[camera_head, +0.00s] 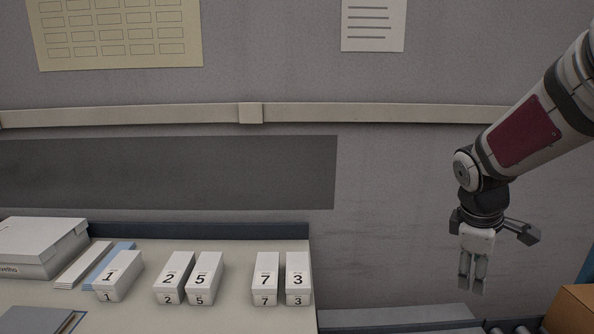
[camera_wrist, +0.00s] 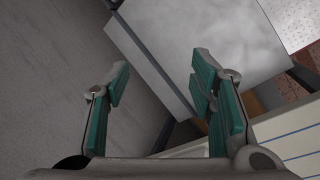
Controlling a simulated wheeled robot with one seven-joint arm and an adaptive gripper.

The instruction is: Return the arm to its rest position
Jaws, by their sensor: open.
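My gripper (camera_head: 472,285) hangs at the right of the head view, pointing down, clear of the table and to the right of it. In the wrist view its two green-padded fingers (camera_wrist: 158,100) stand apart with nothing between them. My arm reaches in from the upper right edge of the head view and bends down at the wrist.
White numbered blocks stand on the table (camera_head: 225,245): block 1 (camera_head: 120,275), a 2 and 5 pair (camera_head: 188,278), and a 7 and 3 pair (camera_head: 282,278). A white box (camera_head: 40,247) is at left. A cardboard box (camera_head: 572,308) and rollers are at lower right.

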